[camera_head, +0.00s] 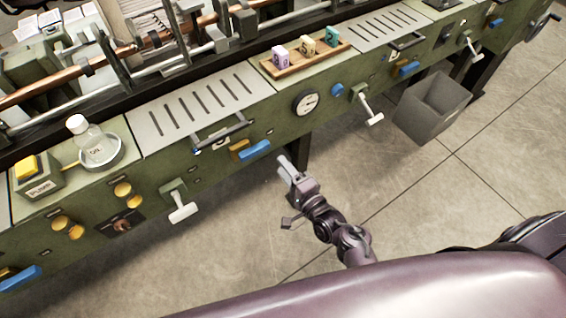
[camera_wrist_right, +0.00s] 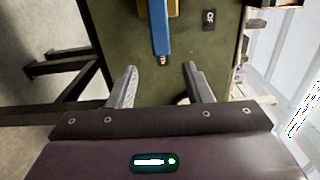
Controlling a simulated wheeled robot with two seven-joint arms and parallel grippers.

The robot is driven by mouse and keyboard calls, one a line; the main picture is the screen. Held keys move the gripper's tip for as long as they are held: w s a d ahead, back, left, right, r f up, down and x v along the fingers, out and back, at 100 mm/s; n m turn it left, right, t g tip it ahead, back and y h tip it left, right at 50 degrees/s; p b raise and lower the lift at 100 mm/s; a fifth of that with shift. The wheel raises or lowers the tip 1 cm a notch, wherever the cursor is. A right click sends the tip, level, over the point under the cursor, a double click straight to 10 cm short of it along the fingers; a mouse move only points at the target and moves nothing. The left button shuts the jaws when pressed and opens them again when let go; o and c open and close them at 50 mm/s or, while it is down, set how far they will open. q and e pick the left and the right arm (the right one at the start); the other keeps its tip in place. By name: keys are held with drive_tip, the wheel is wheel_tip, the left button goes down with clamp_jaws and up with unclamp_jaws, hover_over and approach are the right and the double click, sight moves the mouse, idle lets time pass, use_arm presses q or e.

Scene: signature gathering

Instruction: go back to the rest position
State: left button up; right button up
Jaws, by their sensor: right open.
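My right gripper (camera_head: 287,170) is in the middle of the head view, in front of the green machine (camera_head: 300,128) and below its top. It is empty. In the right wrist view the two fingers of the right gripper (camera_wrist_right: 160,85) stand apart, with nothing between them. They point at the machine's green front (camera_wrist_right: 195,70), where a blue handle (camera_wrist_right: 160,28) shows beyond the fingertips. My left gripper is in neither view.
A wooden tray (camera_head: 318,63) with three coloured blocks lies on the machine top. A bottle (camera_head: 90,141) stands in a round dish beside a yellow-topped pump box (camera_head: 38,178). A grey bin (camera_head: 432,107) is at the right. White levers (camera_head: 182,207) stick out in front. Floor (camera_head: 400,190) is bare.

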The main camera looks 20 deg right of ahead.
drive_tip(key=s+f+n+g+h, duration=0.1)
drive_tip(key=s+f+n+g, duration=0.3)
drive_tip(key=s+f, duration=0.55)
drive_tip(key=s+f+n+g+h, duration=0.1)
drive_tip(key=s+f+n+g, duration=0.3)
drive_tip(key=f, duration=1.1)
drive_tip(key=s+d+f+n+g+h, duration=0.1)
drive_tip(key=s+d+f+n+g, duration=0.1)
drive_tip(key=s, duration=0.6)
drive_tip(key=s+d+f+n+g+h, duration=0.1)
drive_tip(key=s+d+f+n+g, duration=0.2)
drive_tip(key=s+f, duration=0.4)
drive_tip(key=s+d+f+n+g+h, duration=0.1)
drive_tip(key=s+d+f+n+g, duration=0.2)
drive_tip(key=s, duration=0.6)
drive_tip(key=shift+s+d+f+n+h, duration=0.3)
drive_tip(key=shift+d+f+n, duration=0.3)
drive_tip(key=shift+d+f, duration=0.25)
drive_tip(key=shift+w, duration=0.1)
